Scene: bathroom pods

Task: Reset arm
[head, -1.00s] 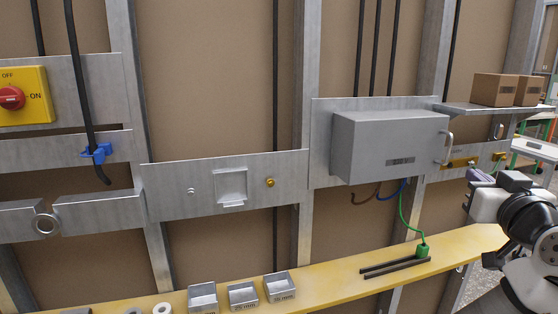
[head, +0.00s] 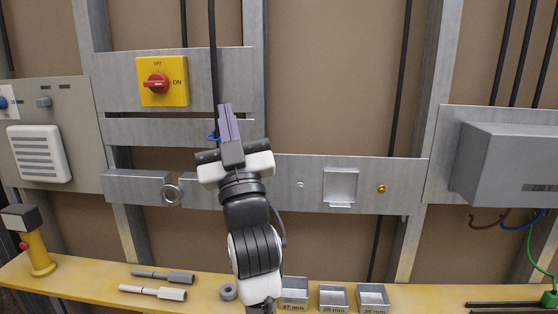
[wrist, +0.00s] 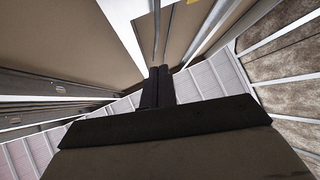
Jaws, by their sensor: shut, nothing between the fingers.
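My gripper (head: 229,123) is raised in front of the wall panels in the head view, with its purple-grey fingers pointing up. The fingers lie together with nothing between them. In the wrist view the closed dark fingers (wrist: 157,87) point up toward the ceiling and wall frame. My arm stands upright over the yellow shelf and hides part of the panel and most of the blue clip (head: 212,137) on the black cable.
A red rotary switch on a yellow plate (head: 162,81) is left of my gripper. The yellow shelf (head: 420,298) holds small metal bins (head: 333,298), two rod tools (head: 162,276) and a yellow post (head: 38,254). A grey box (head: 510,165) juts out at the right.

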